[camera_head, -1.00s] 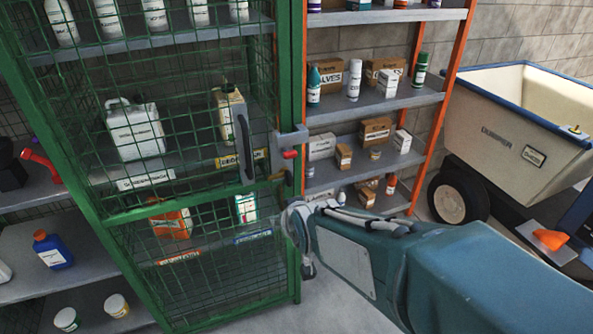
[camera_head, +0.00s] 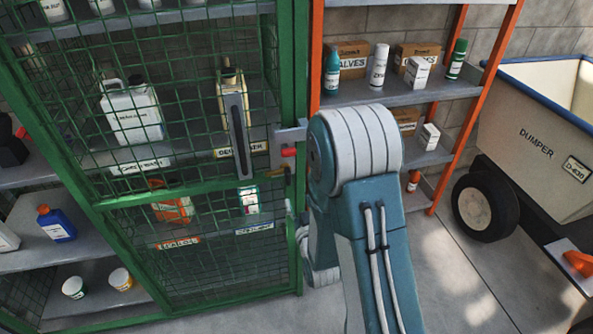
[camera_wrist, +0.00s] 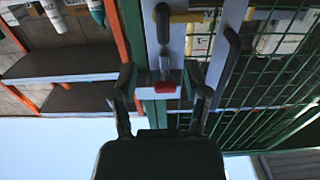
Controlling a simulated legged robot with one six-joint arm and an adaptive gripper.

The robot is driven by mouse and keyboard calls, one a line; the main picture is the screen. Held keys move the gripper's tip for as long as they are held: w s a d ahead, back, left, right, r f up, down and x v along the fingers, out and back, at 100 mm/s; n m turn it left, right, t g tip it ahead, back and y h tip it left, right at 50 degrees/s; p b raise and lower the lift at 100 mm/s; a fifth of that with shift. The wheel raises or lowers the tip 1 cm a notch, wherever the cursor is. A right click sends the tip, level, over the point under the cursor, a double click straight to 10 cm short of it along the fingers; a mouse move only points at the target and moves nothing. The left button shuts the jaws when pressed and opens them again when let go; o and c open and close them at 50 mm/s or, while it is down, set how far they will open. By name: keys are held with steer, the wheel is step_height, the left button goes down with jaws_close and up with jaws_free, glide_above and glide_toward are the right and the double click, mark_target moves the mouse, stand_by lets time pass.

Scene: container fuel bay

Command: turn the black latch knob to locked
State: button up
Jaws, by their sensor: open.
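In the wrist view, which is upside down, my gripper (camera_wrist: 164,92) is open. Its dark fingers stand on both sides of a grey latch piece with a red block (camera_wrist: 165,87); contact is unclear. Nothing is between the fingers and that black piece's sides. In the head view, the red block (camera_head: 289,152) sits under a grey bracket on the green cage door's edge. My arm hides the gripper there, and I cannot make out the knob.
The green mesh cage (camera_head: 115,202) holds containers. A long black door handle (camera_head: 237,137) is beside the latch. An orange-posted shelf (camera_head: 432,92) stands right of the cage, with a dumper (camera_head: 540,140) farther right. Open floor (camera_head: 455,285) lies in front of these.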

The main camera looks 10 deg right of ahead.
mark_target(291, 179)
steer(key=w, duration=0.9)
steer(key=shift+w, duration=0.7)
steer(key=shift+w+a, duration=0.2)
steer(key=shift+a, duration=0.2)
steer(key=shift+d, duration=0.25)
jaws_close()
